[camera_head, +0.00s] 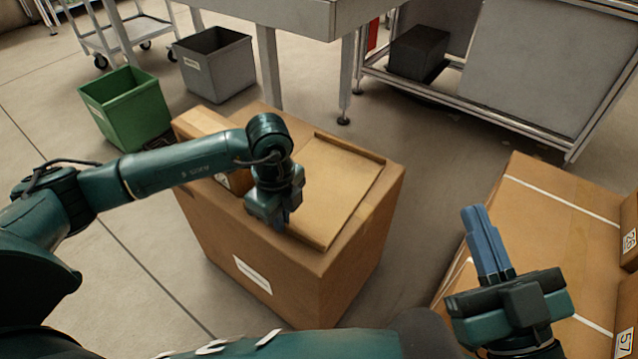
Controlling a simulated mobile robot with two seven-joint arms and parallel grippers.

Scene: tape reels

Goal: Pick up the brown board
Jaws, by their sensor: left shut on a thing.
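The brown board (338,192) is a flat tan panel lying at the top of a large cardboard box (345,280). My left gripper (283,222) points down at the board's near left edge and is shut on it. The wrist hides the fingertips and the board's left corner. I cannot tell whether the board is lifted off the box. My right gripper (480,212) is at the right, away from the board. Its blue fingers are together and hold nothing.
Taped cartons (560,215) stand at the right, under and behind my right gripper. A green bin (125,108) and a grey bin (215,65) stand on the floor behind the box. A metal table (300,18) and a steel rack (520,70) are farther back. Floor right of the box is clear.

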